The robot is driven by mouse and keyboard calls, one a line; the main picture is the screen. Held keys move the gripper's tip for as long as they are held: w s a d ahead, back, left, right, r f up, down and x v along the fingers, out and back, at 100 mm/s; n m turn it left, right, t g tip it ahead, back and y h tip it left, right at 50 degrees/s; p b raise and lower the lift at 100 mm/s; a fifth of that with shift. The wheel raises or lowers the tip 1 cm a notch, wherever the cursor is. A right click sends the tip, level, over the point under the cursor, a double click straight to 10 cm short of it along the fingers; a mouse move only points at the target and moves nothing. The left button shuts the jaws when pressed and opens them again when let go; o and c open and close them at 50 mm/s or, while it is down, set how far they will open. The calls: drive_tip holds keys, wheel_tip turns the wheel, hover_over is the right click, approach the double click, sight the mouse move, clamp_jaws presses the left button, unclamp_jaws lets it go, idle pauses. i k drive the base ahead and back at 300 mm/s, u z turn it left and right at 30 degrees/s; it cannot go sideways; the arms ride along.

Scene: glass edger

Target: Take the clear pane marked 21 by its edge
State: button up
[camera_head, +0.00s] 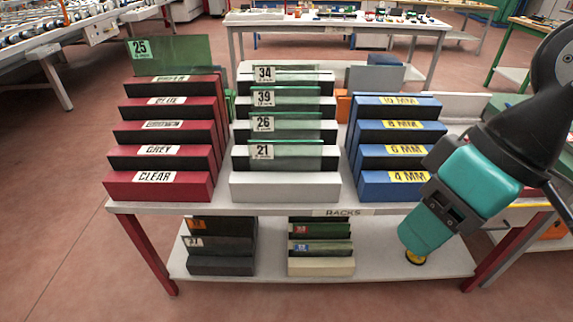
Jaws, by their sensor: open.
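The clear pane marked 21 (300,158) stands upright in the front slot of the white-grey middle rack (285,187). Its white label is at the left of its upper edge; its lower part is hidden in the slot. Panes marked 26 (300,128), 39 (298,97) and 34 (296,74) stand behind it in the same rack. My gripper (412,246) is at the end of my teal and black arm, tilted down at the right in front of the table. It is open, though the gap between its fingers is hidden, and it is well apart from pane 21.
A red rack (158,190) stands left with a pane marked 25 (170,50) at its back. A blue rack (394,190) stands right, near my arm. Dark and cream racks holding panes sit on the lower shelf (390,268). Clear floor lies in front of the table.

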sight(264, 156)
drive_tip(key=k, duration=0.6)
drive_tip(key=u, duration=0.6)
drive_tip(key=i, duration=0.4)
drive_tip(key=u, duration=1)
drive_tip(key=i, duration=1.35)
drive_tip(key=z, duration=0.8)
drive_tip(key=i, duration=0.4)
drive_tip(key=z, duration=0.35)
